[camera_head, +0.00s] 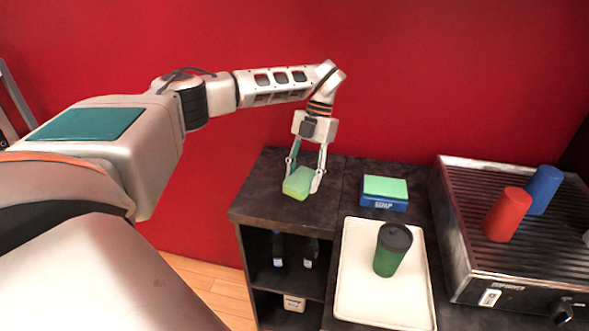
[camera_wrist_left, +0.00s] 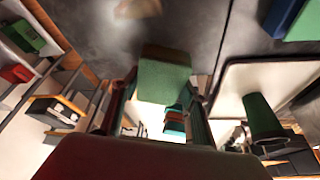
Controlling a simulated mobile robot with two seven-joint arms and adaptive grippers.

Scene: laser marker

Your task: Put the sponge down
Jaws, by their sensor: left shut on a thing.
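My left gripper (camera_head: 303,178) is shut on a light green sponge (camera_head: 296,184), with one finger on each side of it. The sponge is over the left part of the dark counter top (camera_head: 262,200) in the head view. I cannot tell whether its underside touches the counter. In the left wrist view the sponge (camera_wrist_left: 165,76) shows as a green block between the two fingers. My right gripper is in neither view.
A blue soap box (camera_head: 383,203) with a green top stands right of the sponge. A white tray (camera_head: 362,290) holds a green cup with a dark lid (camera_head: 392,250). A machine with red (camera_head: 507,214) and blue (camera_head: 543,190) cups stands further right. Bare counter surrounds the sponge.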

